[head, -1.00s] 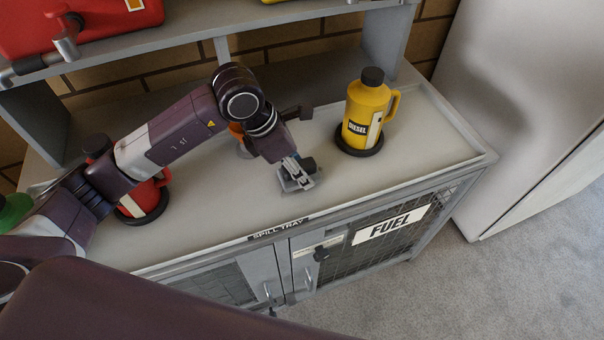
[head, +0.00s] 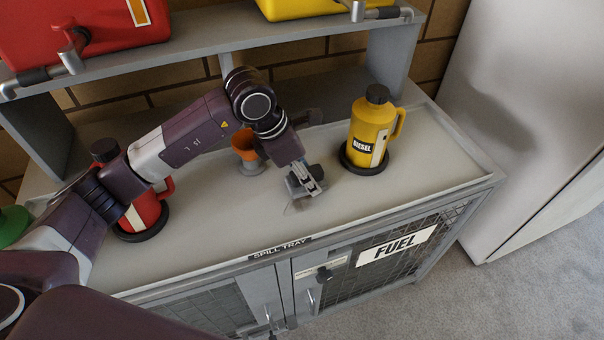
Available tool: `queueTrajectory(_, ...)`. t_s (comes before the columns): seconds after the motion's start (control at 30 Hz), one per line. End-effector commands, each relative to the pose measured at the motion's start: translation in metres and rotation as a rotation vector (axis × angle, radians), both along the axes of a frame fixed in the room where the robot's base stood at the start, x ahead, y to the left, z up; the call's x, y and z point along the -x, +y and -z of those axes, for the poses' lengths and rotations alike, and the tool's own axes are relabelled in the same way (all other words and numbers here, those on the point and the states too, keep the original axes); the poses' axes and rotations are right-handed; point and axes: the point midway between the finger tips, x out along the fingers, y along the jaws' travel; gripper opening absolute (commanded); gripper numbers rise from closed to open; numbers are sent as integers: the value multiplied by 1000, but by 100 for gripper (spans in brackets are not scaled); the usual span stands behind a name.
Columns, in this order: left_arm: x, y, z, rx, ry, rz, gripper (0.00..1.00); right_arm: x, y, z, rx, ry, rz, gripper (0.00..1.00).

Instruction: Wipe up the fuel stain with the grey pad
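My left gripper (head: 306,186) reaches down to the pale spill tray top (head: 225,215), left of the yellow diesel jug. Its fingers appear shut on the dark grey pad (head: 317,172), which is mostly hidden by them. The pad is at or very near the tray surface; I cannot tell whether it touches. A faint grey smear, apparently the fuel stain (head: 297,208), shows on the tray just in front of the fingertips. Part of it may be hidden under the gripper. My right gripper is not in view.
The yellow diesel jug (head: 368,133) stands on a dark round base to the right. An orange funnel (head: 246,149) stands behind my forearm. A red jug (head: 146,211) is at left, partly behind my arm. A shelf (head: 290,28) with cans is above. The front right tray is clear.

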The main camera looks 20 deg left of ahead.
Motion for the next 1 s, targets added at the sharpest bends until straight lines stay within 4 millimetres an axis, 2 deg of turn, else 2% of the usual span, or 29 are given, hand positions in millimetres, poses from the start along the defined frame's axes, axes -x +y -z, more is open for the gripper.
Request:
queueTrajectory(0.2, 18, -11, 4, -1, 4, 4, 24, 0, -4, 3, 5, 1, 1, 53)
queueTrajectory(1.0, 55, -35, 4, -3, 9, 5, 24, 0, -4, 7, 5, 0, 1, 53)
